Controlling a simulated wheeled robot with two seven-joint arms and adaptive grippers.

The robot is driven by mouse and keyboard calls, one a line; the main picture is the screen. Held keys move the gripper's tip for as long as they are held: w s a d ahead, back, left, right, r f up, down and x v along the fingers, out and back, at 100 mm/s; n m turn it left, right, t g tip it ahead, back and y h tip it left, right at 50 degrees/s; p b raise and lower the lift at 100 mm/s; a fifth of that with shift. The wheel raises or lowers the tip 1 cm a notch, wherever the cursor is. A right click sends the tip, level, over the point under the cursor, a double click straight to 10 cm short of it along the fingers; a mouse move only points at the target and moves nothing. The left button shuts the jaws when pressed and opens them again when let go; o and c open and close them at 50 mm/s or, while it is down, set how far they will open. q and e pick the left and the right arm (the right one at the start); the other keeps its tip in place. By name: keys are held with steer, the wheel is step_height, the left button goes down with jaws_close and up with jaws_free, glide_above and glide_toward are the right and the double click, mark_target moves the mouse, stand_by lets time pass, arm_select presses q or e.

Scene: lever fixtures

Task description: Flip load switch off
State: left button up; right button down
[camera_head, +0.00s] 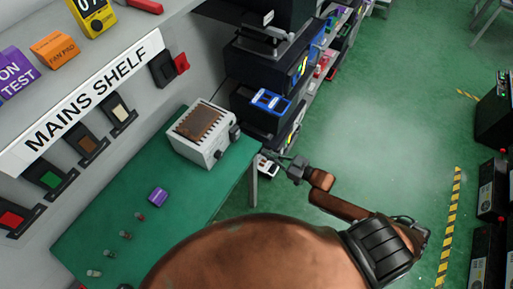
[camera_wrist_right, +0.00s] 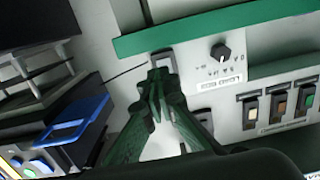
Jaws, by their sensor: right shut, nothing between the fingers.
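A light grey box (camera_head: 204,132) with a brown vented top stands on the green table (camera_head: 125,220). Its front has two dark controls, small in the head view. In the wrist view, a black knob (camera_wrist_right: 221,53) sits above a small label on a pale panel. A dark-framed switch (camera_wrist_right: 162,60) is to its left, partly hidden behind my fingertips. My right gripper (camera_head: 284,162) is off the table's right edge, to the right of the box. In the wrist view its fingers (camera_wrist_right: 158,76) are shut and empty. I cannot tell whether they touch the switch. My left gripper is not in view.
Mains shelf switches line the wall, including a red one (camera_head: 12,218), a green one (camera_head: 50,179) and a black-red one (camera_head: 170,68). Dark racks with a blue tray (camera_head: 270,101) stand behind my gripper.

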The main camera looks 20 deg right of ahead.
steer(key=shift+v, duration=1.1)
steer(key=shift+f, duration=0.1)
steer(key=shift+f, duration=0.1)
steer(key=s+d+f+m+g+h, duration=0.1)
steer(key=d+f+h, duration=0.3)
steer(key=f, duration=0.6)
steer(key=s+d+f+m+h, duration=0.2)
steer(key=d+f, duration=0.3)
steer(key=f, duration=0.4)
steer(key=s+d+f+m+g+h, duration=0.1)
steer(key=s+d+f+g+h, duration=0.1)
steer(key=s+f, duration=0.4)
steer(key=s+d+f+g+h, duration=0.15)
steer(key=s+f, duration=0.25)
steer(key=f, duration=0.5)
steer(key=s+a+f+g, duration=0.2)
steer(key=s+f, duration=0.4)
steer(key=s, duration=0.5)
steer(key=s+a+f+m+g, duration=0.1)
steer(key=s+a+f+g, duration=0.2)
steer(key=s+f, duration=0.3)
steer(key=s+a+f+g, duration=0.3)
steer(key=s+f, duration=0.3)
steer(key=s, duration=0.9)
steer(key=shift+s+m+g+h, duration=0.3)
steer(key=shift+s+g+h, duration=0.05)
